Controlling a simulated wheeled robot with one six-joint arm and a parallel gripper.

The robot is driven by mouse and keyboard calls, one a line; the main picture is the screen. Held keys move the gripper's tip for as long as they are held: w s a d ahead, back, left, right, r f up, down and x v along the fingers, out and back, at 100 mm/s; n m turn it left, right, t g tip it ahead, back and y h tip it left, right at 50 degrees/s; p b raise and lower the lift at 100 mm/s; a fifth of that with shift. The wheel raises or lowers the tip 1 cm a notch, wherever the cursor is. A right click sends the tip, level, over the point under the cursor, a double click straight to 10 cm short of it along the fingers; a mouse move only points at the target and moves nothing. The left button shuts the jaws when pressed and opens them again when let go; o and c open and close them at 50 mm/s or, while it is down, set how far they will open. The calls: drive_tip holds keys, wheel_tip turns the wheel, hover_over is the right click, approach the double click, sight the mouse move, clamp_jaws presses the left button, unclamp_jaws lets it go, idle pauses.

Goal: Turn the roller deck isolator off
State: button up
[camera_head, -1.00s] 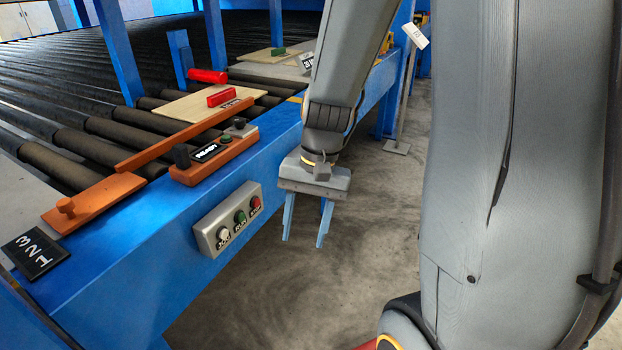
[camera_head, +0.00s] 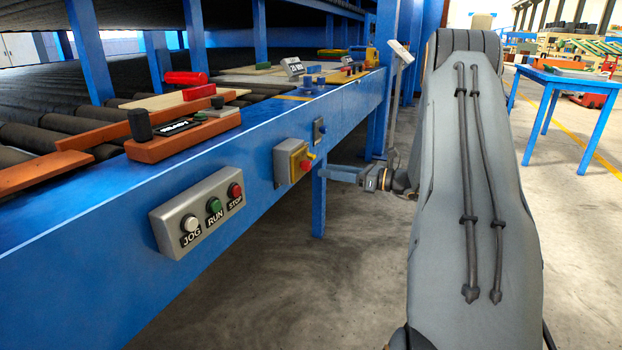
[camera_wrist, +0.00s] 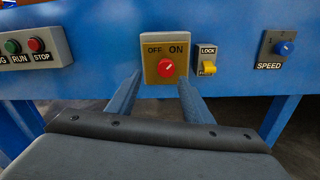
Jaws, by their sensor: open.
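The roller deck isolator is a yellow-faced box (camera_wrist: 150,74) with a red knob (camera_wrist: 166,68) below the words OFF and ON, on the blue beam. It also shows in the head view (camera_head: 284,164), side-on. The knob's exact pointing is too small to tell. My gripper (camera_wrist: 160,84) is open and empty, its two blue fingers reaching towards the isolator's lower part, one either side of the knob in the picture. In the head view my gripper (camera_head: 338,173) is partly hidden by my arm and points left at the box; contact with the knob cannot be made out.
A yellow LOCK switch (camera_wrist: 207,68) sits close right of the isolator. A SPEED panel with a blue knob (camera_wrist: 286,47) is farther right. A JOG, RUN and STOP box (camera_head: 200,212) is to the left. The floor (camera_head: 290,290) in front of the beam is clear.

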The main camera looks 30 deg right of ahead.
sight(310, 165)
drive_tip(key=shift+w+d+b+x, duration=0.15)
drive_tip(key=shift+b+x, duration=0.05)
drive_tip(key=shift+x, duration=1)
drive_tip(key=shift+w+d+b+x, duration=0.1)
drive_tip(key=shift+d+b+x, duration=0.1)
drive_tip(key=shift+x, duration=1.05)
drive_tip(key=shift+w+d+b+x, duration=0.15)
drive_tip(key=shift+b+x, duration=0.05)
drive_tip(key=shift+x, duration=1)
drive_tip(key=c, duration=1.1)
